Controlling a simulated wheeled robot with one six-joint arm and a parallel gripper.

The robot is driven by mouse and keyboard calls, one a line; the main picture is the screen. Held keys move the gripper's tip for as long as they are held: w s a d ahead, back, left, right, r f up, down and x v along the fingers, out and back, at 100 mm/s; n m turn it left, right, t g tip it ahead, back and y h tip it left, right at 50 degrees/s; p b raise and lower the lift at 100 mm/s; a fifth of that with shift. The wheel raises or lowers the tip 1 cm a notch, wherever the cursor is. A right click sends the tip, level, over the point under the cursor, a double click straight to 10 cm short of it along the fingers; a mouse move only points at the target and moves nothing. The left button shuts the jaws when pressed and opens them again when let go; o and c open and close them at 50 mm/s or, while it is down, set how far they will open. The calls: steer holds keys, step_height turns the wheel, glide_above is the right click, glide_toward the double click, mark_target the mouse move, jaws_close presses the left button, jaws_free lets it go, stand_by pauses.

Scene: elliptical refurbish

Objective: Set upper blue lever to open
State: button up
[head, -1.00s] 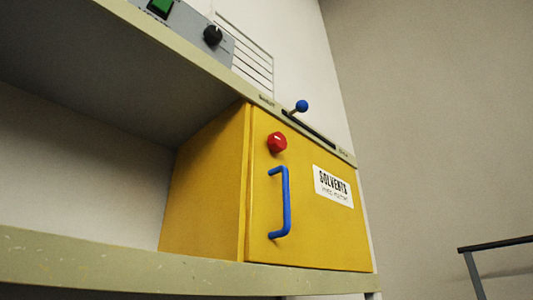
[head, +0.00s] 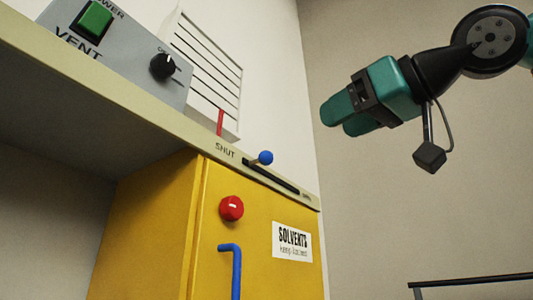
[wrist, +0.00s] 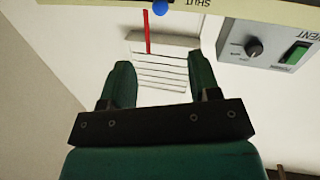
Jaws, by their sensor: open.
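The upper blue lever (head: 265,157) is a blue ball knob in a dark slot on the shelf's front edge. It stands at the slot's left end, next to the word SHUT. The label at the right end is too small to read. In the wrist view the blue knob (wrist: 160,7) shows at the top edge, beyond the fingers. My gripper (head: 340,115) is in the air at the upper right, to the right of the lever and higher in the picture. Its teal fingers are apart and empty, also in the wrist view (wrist: 160,88).
Below the shelf edge (head: 130,118) is a yellow solvents cabinet (head: 262,270) with a red knob (head: 231,208) and a blue handle (head: 236,268). A grey vent box (head: 120,55), a louvred vent (head: 205,70) and a red bar (head: 220,122) are above. A dark rail (head: 470,281) is at lower right.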

mark_target(271, 154)
steer(key=p+x, duration=0.5)
steer(key=x, duration=0.3)
steer(key=p+x, duration=0.5)
steer(key=x, duration=0.3)
steer(key=shift+r, duration=0.25)
steer(key=shift+w+a+f, duration=0.15)
steer(key=shift+w+a, duration=0.3)
steer(key=shift+w, duration=0.05)
jaws_close()
steer(key=shift+d, duration=0.1)
